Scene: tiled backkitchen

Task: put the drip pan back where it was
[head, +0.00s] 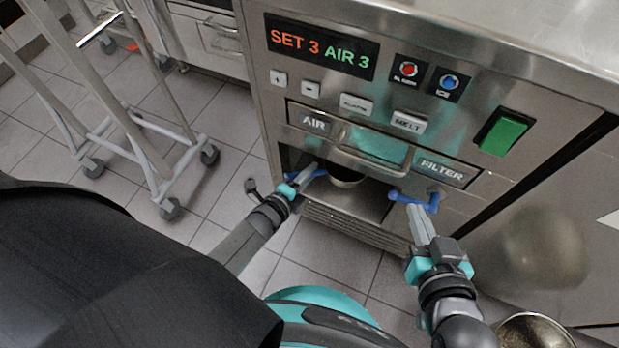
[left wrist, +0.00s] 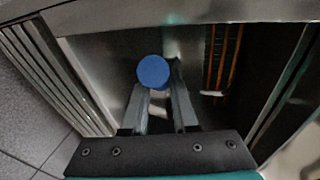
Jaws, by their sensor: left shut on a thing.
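A metal drip pan (head: 343,202), as far as I can tell, sits at the low opening of the steel machine. A blue handle (head: 291,176) is at its left, and another blue handle (head: 432,203) is at its right. My left gripper (head: 308,177) is shut on the left blue handle, whose round blue end (left wrist: 153,72) shows between the fingertips in the left wrist view. My right gripper (head: 416,210) has its fingertips at the right blue handle; whether they grip it is unclear. The back of the pan is hidden inside the opening.
A round metal bowl (head: 347,177) shows in the dark opening. Above are the AIR/FILTER drawer (head: 376,146), buttons and a lit display (head: 321,47). A wheeled cart (head: 150,150) stands left. A round container (head: 535,332) is at bottom right. Tiled floor is open below the machine's front.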

